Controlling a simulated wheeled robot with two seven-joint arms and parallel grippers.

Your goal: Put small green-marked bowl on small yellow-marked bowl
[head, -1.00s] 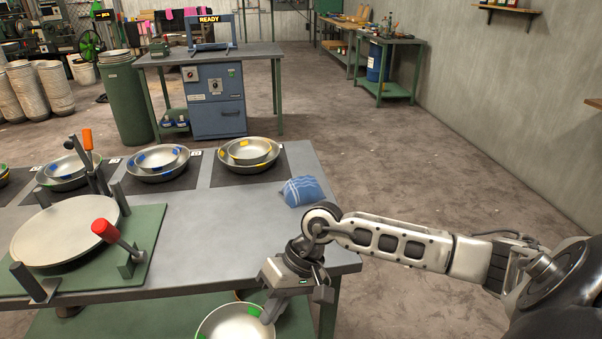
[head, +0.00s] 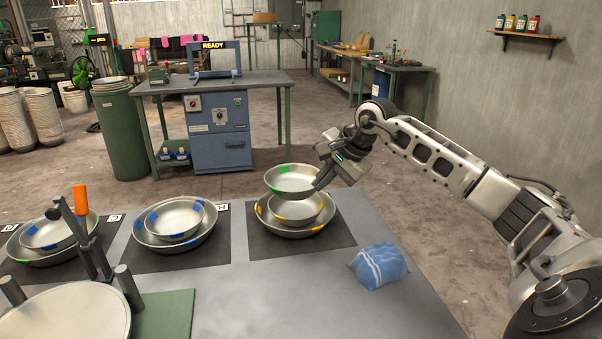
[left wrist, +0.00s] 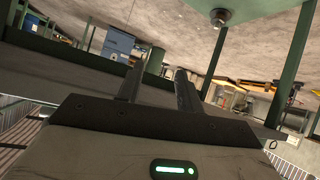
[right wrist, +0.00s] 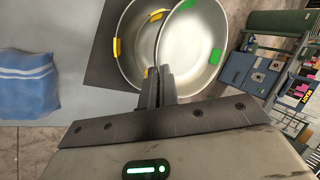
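The small green-marked bowl (head: 291,180) hangs in the air, held at its right rim by my right gripper (head: 318,186). It is above and slightly behind the small yellow-marked bowl (head: 296,212), which sits inside a large yellow-marked bowl (head: 322,228) on a dark mat. In the right wrist view the fingers (right wrist: 160,80) are shut on the rim of the green-marked bowl (right wrist: 192,55), which overlaps a yellow-marked bowl (right wrist: 138,30). My left gripper shows only in the left wrist view (left wrist: 158,72), its fingers apart and empty.
A blue cloth bag (head: 378,266) lies at the table's right. Other nested bowls stand left: a blue-marked pair (head: 174,220) and a stack (head: 55,235) with green and blue marks. An orange-handled clamp (head: 82,205) rises by a round plate (head: 75,318). Grey table is bare in front.

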